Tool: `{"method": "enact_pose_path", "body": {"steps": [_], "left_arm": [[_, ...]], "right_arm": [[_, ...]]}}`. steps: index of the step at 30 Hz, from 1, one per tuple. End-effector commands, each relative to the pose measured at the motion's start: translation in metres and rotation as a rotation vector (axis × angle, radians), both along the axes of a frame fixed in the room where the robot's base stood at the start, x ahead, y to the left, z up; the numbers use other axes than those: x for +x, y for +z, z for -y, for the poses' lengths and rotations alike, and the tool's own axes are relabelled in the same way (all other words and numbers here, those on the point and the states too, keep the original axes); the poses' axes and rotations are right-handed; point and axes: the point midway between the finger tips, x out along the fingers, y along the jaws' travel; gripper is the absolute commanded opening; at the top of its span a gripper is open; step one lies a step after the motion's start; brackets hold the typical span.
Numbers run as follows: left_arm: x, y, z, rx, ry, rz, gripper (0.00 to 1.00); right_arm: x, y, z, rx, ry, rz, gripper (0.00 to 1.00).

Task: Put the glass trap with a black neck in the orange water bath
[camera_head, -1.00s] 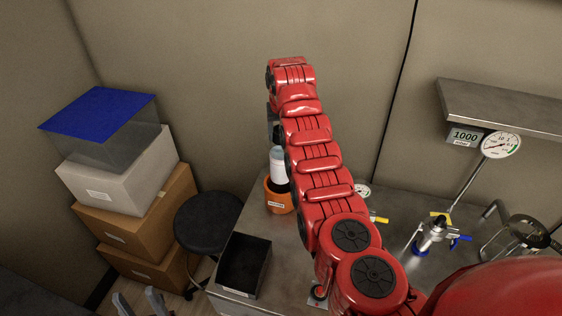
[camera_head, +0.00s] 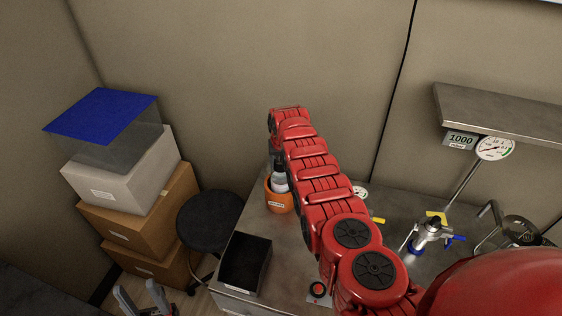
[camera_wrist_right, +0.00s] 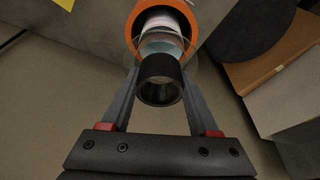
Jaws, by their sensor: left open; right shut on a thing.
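The glass trap, a clear body with a white label (camera_head: 280,180), has a black neck, seen open-ended in the right wrist view (camera_wrist_right: 160,80). My right gripper (camera_wrist_right: 158,88) is shut on the black neck; in the head view it is mostly hidden behind my red arm. The orange water bath (camera_head: 280,203) stands on the bench. The trap's lower end is down within the bath's rim, which also curves around it in the right wrist view (camera_wrist_right: 134,26). Whether it touches the bottom is hidden. My left gripper (camera_head: 143,299) is open and empty at the lower left.
A black open bin (camera_head: 245,264) stands in front of the bath. A black stool (camera_head: 209,220) and stacked boxes (camera_head: 138,214) are at the left. A metal fitting with blue and yellow parts (camera_head: 428,235), a gauge (camera_head: 495,149) and a shelf (camera_head: 500,112) are at the right.

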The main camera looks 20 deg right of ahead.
Motion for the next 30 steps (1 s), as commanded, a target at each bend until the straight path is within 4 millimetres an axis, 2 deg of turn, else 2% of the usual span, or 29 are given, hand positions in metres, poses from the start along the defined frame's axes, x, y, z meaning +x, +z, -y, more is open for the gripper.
{"method": "enact_pose_path", "body": {"steps": [7, 8, 12, 20, 30], "left_arm": [[0.0, -0.005, 0.0, 0.0, 0.0, 0.0, 0.5], [0.0, -0.004, 0.0, 0.0, 0.0, 0.0, 0.5], [0.0, -0.003, 0.0, 0.0, 0.0, 0.0, 0.5], [0.0, -0.003, 0.0, 0.0, 0.0, 0.0, 0.5], [0.0, 0.004, 0.0, 0.0, 0.0, 0.0, 0.5]], "right_arm": [[0.0, -0.004, 0.0, 0.0, 0.0, 0.001, 0.0], [0.0, -0.003, 0.0, 0.0, 0.0, 0.001, 0.65], [0.0, -0.002, 0.0, 0.0, 0.0, 0.0, 0.9], [0.0, -0.002, 0.0, 0.0, 0.0, -0.001, 0.91], [-0.002, 0.012, 0.0, 0.001, -0.004, 0.0, 0.91]]}}
